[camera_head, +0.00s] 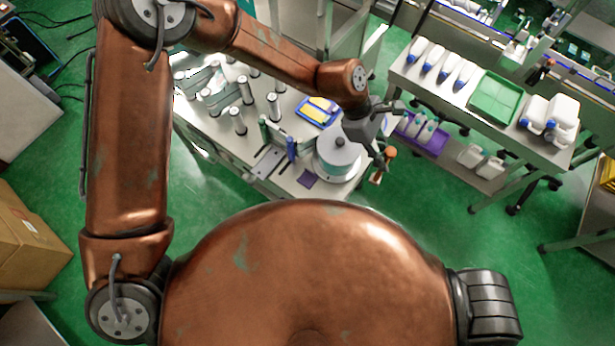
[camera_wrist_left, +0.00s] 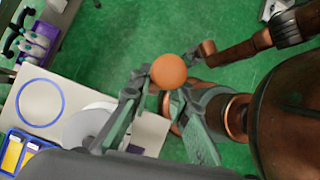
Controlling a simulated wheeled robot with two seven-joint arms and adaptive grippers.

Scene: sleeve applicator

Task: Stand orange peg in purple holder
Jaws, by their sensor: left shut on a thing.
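The orange peg (camera_head: 390,152) shows as a round orange end at the fingertips of my left gripper (camera_head: 389,136). In the left wrist view the orange peg's round end (camera_wrist_left: 168,71) sits between the two fingers of the left gripper (camera_wrist_left: 166,88), which is shut on it. The rest of the peg is hidden or too small to tell. A small flat purple square (camera_head: 307,178), which looks like the purple holder, lies on the table near its front edge, left of the gripper. No socket can be made out in it. My right gripper is not seen.
A white round machine part (camera_head: 337,158) stands on the table (camera_head: 282,187), between the purple square and my gripper. A blue post (camera_head: 291,148) and several silver cylinders stand farther left. A blue tray (camera_head: 318,111) lies behind.

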